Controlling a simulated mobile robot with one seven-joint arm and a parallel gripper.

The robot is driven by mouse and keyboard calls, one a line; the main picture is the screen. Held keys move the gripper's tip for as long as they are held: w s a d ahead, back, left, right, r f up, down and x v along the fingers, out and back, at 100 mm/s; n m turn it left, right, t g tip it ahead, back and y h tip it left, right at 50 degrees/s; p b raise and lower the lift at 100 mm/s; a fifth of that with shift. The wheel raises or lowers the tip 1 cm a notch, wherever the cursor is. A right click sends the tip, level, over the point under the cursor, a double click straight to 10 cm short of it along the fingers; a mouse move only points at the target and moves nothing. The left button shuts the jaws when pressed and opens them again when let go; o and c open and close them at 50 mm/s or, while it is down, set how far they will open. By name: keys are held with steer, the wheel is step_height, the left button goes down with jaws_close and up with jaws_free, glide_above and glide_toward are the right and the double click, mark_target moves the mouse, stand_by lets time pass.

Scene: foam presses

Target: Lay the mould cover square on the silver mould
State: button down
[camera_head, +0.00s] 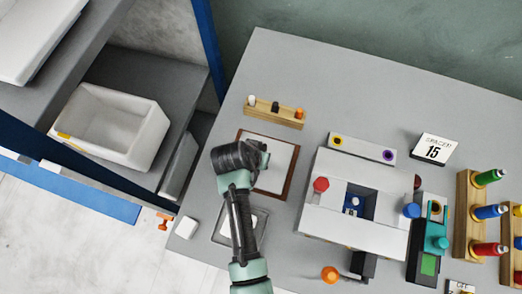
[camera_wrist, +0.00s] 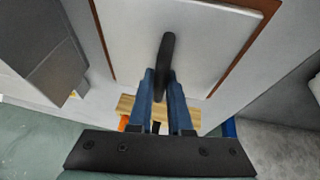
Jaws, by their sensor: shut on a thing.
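The mould cover looks to be the pale flat plate (camera_head: 280,170) with a dark upright handle. It lies over a brown board (camera_head: 239,137), whose edge shows around it. In the wrist view, my gripper (camera_wrist: 163,78) is shut on the dark handle (camera_wrist: 168,48), with the pale plate (camera_wrist: 125,40) beyond it. In the head view, my gripper (camera_head: 263,150) is above the plate's upper left part. I cannot tell whether the plate touches the board. A grey frame with a pale centre (camera_head: 259,224), perhaps the silver mould, lies below the board, partly hidden by my arm.
A white press (camera_head: 320,215) with a red knob and a blue knob stands to the right. A wooden block with small pegs (camera_head: 273,117) lies behind the board. Coloured bottles on wooden racks (camera_head: 464,215) stand far right. A shelf with a white bin (camera_head: 112,125) is left.

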steer(key=shift+w, duration=0.1)
steer(key=c, duration=1.3)
jaws_free()
steer(key=shift+f, duration=0.15)
steer(key=o, duration=0.5)
steer(key=shift+c, duration=0.2)
